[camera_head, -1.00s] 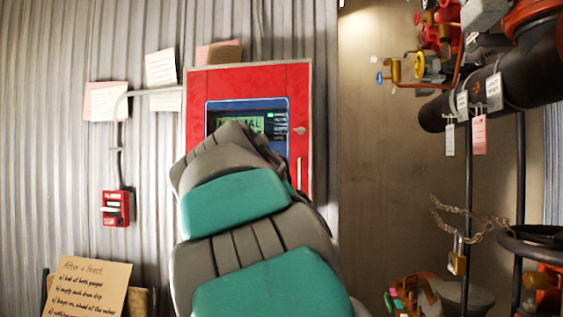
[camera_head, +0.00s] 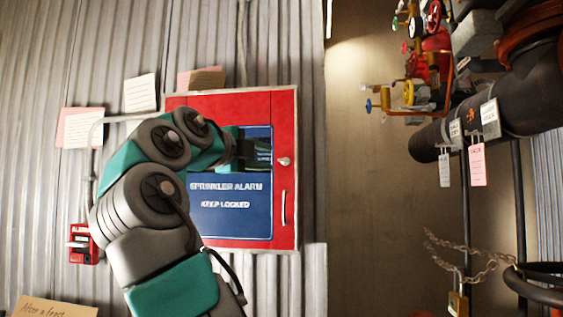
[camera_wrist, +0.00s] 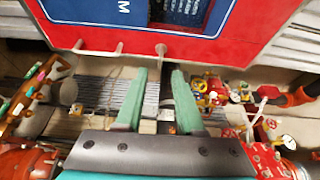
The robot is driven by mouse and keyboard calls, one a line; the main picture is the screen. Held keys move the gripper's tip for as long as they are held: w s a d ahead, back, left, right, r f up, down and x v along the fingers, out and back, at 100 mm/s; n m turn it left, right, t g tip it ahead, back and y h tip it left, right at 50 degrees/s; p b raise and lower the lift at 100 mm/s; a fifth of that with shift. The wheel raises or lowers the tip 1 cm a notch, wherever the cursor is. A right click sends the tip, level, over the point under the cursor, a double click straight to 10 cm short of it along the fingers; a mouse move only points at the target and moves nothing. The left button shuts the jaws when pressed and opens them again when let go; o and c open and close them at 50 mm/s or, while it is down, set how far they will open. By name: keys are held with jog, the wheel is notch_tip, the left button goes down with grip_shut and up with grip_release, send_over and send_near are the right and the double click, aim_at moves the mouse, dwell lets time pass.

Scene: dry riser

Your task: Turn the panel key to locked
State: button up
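The red alarm panel (camera_head: 285,115) is on the corrugated wall, with a blue front lettered "SPRINKLER ALARM KEEP LOCKED". The small pale panel key (camera_head: 284,161) sits on its right side, above a vertical handle (camera_head: 284,207). In the wrist view the key (camera_wrist: 161,50) projects from the panel's edge, beside the handle (camera_wrist: 97,51). My gripper (camera_wrist: 159,72) is open and empty, its two teal fingers apart. The key lies just beyond the fingertips, roughly in line with the gap, without visible contact. The key's exact turn is too small to tell. My arm hides part of the panel.
A red alarm box (camera_head: 83,244) is on the wall at lower left. At right are a large black pipe (camera_head: 460,128), valves with coloured handwheels (camera_head: 412,92), hanging tags and a chain with a padlock (camera_head: 458,303). The plain wall between panel and pipes is clear.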

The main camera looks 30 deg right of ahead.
aim_at(281, 160)
jog(key=shift+p+x, duration=0.45)
jog(key=shift+x, duration=3.45)
jog(key=shift+r, duration=0.1)
grip_shut()
